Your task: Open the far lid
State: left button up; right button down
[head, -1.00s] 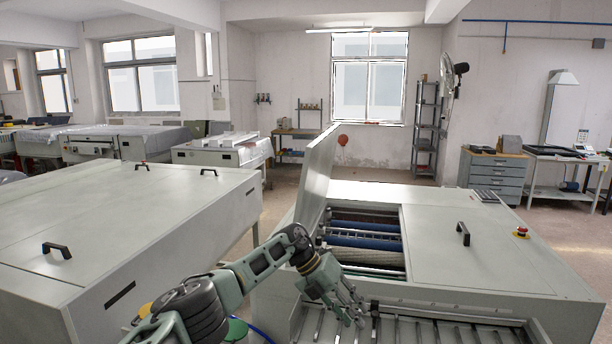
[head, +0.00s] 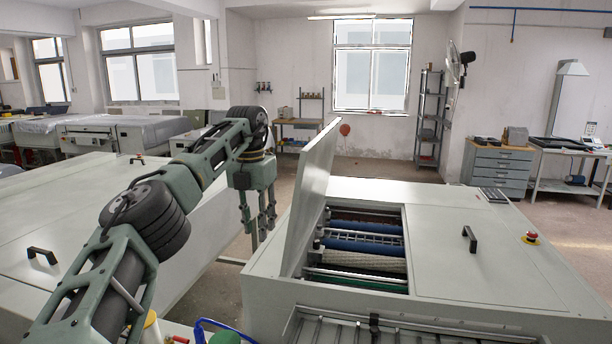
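The plate processor (head: 400,312) is a pale grey machine with two top lids. Its left lid (head: 312,192) stands raised and tilted, baring blue and pale rollers (head: 362,243) inside. Its right lid (head: 440,245) lies shut, with a black handle (head: 470,238) on top. My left gripper (head: 260,232) hangs fingers down, to the left of the raised lid and apart from it in the picture. Its fingers are spread with nothing between them. My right gripper is out of view.
A long grey machine (head: 65,220) with black handles stands at left, partly behind my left arm. A red emergency button (head: 531,238) sits on the processor's right side. A slotted feed tray (head: 350,330) is in front. Open floor (head: 365,170) lies behind the processor.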

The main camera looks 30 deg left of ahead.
aim_at(315, 163)
jog(key=i+j, duration=0.2)
jog(key=i, duration=0.2)
jog(key=i+j, duration=0.2)
jog(key=i, duration=0.2)
jog(key=i+j, duration=0.15)
jog(key=i, duration=0.25)
jog(key=i+j, duration=0.2)
jog(key=i, duration=0.2)
